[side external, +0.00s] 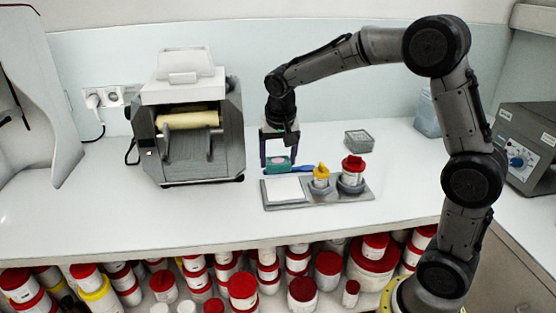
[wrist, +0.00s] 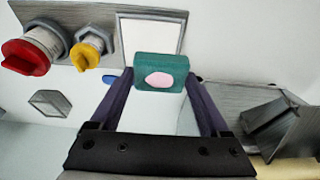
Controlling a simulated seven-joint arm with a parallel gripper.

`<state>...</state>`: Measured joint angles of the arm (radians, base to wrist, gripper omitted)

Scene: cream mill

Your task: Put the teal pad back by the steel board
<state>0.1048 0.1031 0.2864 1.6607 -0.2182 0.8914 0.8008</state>
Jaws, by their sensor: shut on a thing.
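The teal pad (side external: 278,166) is held between the two fingers of my gripper (side external: 279,160), just behind the steel board (side external: 322,196). In the wrist view the teal pad (wrist: 146,84) spans the gap between my fingertips (wrist: 163,80) and has a pink oval patch on its face. The grey steel board (wrist: 88,12) carries a white square plate (side external: 285,190), a yellow-topped jar (side external: 320,177) and a red-topped jar (side external: 351,173). The pad overlaps the plate's near edge in the wrist view. I cannot tell whether the pad touches the counter.
A blue item (side external: 303,169) lies behind the board, right of the pad, partly hidden. A small grey box (side external: 358,140) stands farther back. A roller machine (side external: 190,120) stands left. Several red-lidded tubs (side external: 243,287) sit below the counter. The counter's left front (side external: 90,215) is clear.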

